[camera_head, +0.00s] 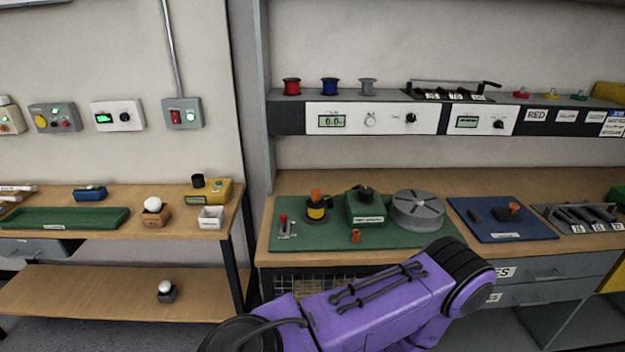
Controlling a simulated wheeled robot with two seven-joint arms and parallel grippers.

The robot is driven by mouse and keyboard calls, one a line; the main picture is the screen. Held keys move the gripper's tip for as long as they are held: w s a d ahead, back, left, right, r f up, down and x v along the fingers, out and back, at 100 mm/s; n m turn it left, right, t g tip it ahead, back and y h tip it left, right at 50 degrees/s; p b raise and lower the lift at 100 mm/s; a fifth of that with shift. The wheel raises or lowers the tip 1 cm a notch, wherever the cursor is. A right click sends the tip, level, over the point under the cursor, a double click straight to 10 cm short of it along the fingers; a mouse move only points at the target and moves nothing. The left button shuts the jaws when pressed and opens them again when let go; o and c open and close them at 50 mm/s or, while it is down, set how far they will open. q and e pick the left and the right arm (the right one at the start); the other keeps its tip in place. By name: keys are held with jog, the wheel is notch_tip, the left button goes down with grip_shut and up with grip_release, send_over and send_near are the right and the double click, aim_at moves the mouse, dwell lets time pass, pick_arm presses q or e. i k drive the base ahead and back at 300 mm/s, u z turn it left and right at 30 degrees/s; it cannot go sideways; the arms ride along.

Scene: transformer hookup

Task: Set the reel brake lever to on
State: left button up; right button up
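A small lever with a red knob (283,219) stands on a pale plate at the left end of the green mat (345,240) on the right bench. It looks roughly upright. I cannot read its markings, so I cannot tell whether it is the reel brake lever or which setting it is at. A grey round reel (418,209) lies at the right end of the mat. Between them are a yellow and black spool with an orange top (316,207) and a green box with a black knob (365,209). Neither gripper is in view.
My purple arm crosses the bottom middle, in front of the bench edge. A blue mat (501,222) and a grey rack (580,219) lie to the right. A shelf with meters (356,118) hangs above. A gap separates the left bench (110,225) from the right one.

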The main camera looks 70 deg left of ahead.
aim_at(283, 217)
jog(key=i, duration=0.6)
jog(key=u, duration=2.4)
